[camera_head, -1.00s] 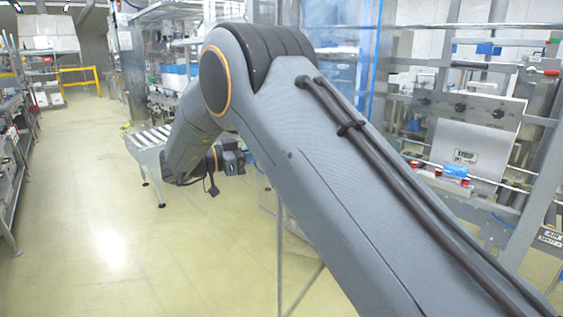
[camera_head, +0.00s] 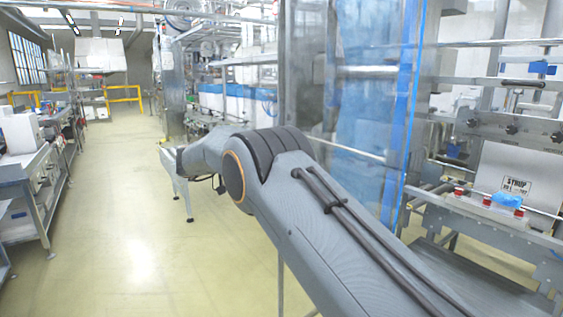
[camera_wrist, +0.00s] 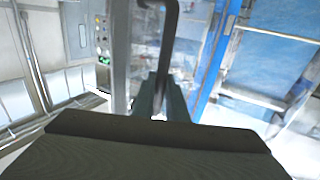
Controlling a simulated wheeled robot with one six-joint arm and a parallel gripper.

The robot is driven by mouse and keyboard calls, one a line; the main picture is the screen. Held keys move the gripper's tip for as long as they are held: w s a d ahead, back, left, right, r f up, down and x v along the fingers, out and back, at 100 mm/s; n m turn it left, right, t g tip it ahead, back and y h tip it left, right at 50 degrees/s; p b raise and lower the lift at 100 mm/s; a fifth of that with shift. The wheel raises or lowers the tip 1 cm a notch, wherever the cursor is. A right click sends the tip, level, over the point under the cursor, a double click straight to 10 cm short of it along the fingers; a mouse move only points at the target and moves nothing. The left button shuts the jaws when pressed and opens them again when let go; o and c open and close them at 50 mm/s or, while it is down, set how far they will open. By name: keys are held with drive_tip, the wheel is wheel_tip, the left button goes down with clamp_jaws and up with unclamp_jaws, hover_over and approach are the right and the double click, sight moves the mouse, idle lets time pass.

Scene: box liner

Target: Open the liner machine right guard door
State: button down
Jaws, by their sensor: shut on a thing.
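The transparent guard door (camera_head: 372,130) with a bright blue edge stands right of centre in the head view. In the wrist view, its clear panel (camera_wrist: 195,55) and blue edge strip (camera_wrist: 213,65) show beyond my gripper. A dark bent bar handle (camera_wrist: 169,35) runs down from the top of the wrist view to my fingertips. My gripper (camera_wrist: 161,98) is shut on this handle, near its lower visible part. My forearm hides the gripper and the handle in the head view. How far the door stands open is not clear.
The liner machine, with a carton (camera_head: 508,180) and red buttons (camera_head: 487,200), stands close on the right. A workbench (camera_head: 38,190) lines the left. The pale floor (camera_head: 130,225) between them is clear. A control panel with buttons (camera_wrist: 101,38) shows in the wrist view.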

drive_tip(key=shift+w+d, duration=0.25)
drive_tip(key=c, duration=2)
unclamp_jaws()
drive_tip(key=shift+o, duration=1.2)
drive_tip(key=shift+w+d, duration=0.15)
drive_tip(key=shift+d, duration=0.1)
drive_tip(key=shift+s+a, duration=0.25)
drive_tip(key=shift+a, duration=0.2)
